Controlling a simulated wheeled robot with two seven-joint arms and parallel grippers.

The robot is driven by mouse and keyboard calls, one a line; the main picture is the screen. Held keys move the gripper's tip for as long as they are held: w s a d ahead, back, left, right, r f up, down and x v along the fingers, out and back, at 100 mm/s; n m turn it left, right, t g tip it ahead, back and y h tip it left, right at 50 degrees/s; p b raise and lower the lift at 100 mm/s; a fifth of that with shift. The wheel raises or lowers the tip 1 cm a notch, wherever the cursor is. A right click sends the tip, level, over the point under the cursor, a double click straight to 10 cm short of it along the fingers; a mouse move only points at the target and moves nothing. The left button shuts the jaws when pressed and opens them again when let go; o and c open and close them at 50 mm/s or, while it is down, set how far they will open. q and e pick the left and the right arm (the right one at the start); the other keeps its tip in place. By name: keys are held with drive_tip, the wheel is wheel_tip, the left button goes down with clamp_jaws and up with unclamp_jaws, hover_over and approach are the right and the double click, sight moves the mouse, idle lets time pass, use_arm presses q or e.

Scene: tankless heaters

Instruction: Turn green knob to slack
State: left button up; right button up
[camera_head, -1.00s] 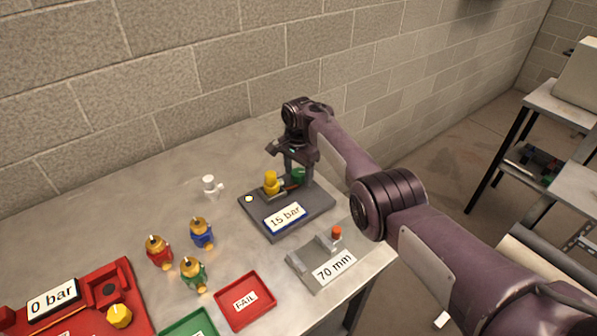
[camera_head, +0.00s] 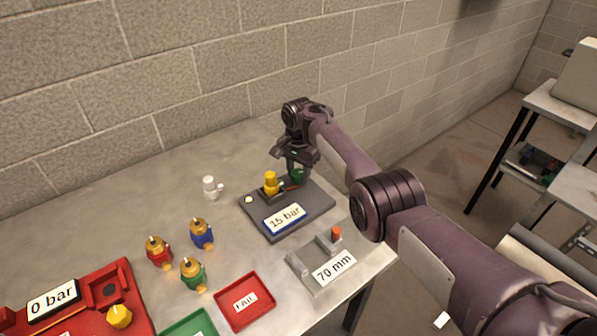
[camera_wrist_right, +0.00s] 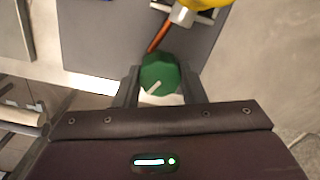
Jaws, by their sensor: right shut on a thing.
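The green knob (camera_wrist_right: 160,75) sits between the two fingers of my right gripper in the right wrist view, with a pale pointer mark at its lower left. My right gripper (camera_wrist_right: 158,88) is shut on it from both sides. In the head view the right gripper (camera_head: 298,172) is over the back right of the dark grey plate (camera_head: 306,215), and the green knob (camera_head: 298,177) is partly hidden by the fingers. A yellow fitting (camera_head: 271,183) stands beside it on the plate, with a reddish-brown piece between them. A display (camera_head: 285,218) on the plate reads 15 bar. My left gripper is out of view.
A white valve (camera_head: 210,187) and red, blue and green fittings with brass tops (camera_head: 193,274) stand to the left. A red FAIL tray (camera_head: 245,301), a grey 70 mm gauge (camera_head: 315,262) and a red 0 bar unit (camera_head: 90,300) are nearer the front. A block wall is behind.

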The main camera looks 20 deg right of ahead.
sight(298, 172)
drive_tip(key=n, duration=1)
drive_tip(key=shift+n+b, duration=0.35)
drive_tip(key=shift+n, duration=0.05)
drive_tip(key=n+b, duration=0.1)
drive_tip(key=n, duration=0.4)
drive_tip(key=shift+n, duration=0.3)
drive_tip(key=n+b, duration=0.1)
drive_tip(key=n, duration=0.3)
drive_tip(key=shift+n, duration=0.7)
drive_tip(key=o, duration=1)
drive_tip(key=shift+r, duration=0.1)
wheel_tip(298, 172, up, 8)
drive_tip(key=shift+f, duration=0.2)
